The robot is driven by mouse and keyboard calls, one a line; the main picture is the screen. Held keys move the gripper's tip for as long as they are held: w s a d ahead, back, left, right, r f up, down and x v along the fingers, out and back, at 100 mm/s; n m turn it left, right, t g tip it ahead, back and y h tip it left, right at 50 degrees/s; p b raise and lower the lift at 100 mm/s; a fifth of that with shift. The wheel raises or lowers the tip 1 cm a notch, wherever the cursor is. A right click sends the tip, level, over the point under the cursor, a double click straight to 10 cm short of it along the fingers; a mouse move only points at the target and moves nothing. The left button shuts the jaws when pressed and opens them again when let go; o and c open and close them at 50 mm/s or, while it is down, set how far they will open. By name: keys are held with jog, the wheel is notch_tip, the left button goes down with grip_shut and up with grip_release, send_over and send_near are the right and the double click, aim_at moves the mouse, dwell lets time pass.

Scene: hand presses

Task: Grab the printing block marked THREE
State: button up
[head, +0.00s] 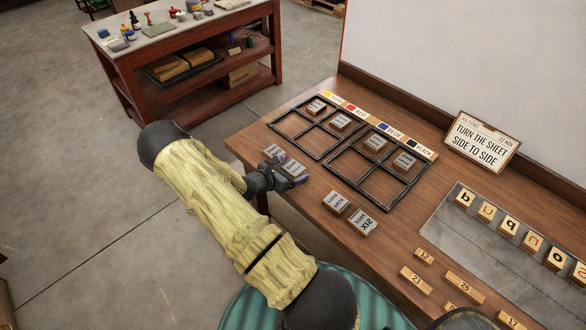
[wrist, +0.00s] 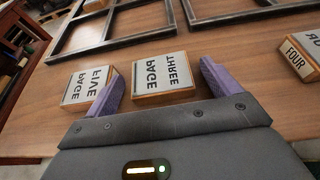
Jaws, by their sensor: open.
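The printing block marked THREE (wrist: 165,75) is a wooden block with a grey face and mirrored lettering. It lies flat on the table between the two purple fingers of my gripper (wrist: 162,72) in the wrist view. The fingers are apart, one on each side of its near part; contact cannot be told. In the head view the block (head: 293,167) lies at the table's near edge, partly behind my gripper (head: 284,176). The block marked FIVE (wrist: 84,90) lies close on its left, beside the left finger.
The block marked FOUR (wrist: 300,54) lies to the right, with the SIX block (head: 363,222) near it. Black divided frames (head: 328,157) holding several blocks lie behind. A sign (head: 481,141) and letter blocks stand further right. Bare wood separates THREE from the frames.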

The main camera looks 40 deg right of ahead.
aim_at(290, 169)
dwell(0.3)
jog(key=shift+s, duration=0.1)
jog(key=c, duration=1.1)
jog(key=shift+r, duration=0.1)
notch_tip(290, 169, up, 10)
jog(key=shift+f+b, duration=0.1)
jog(key=shift+b, duration=0.35)
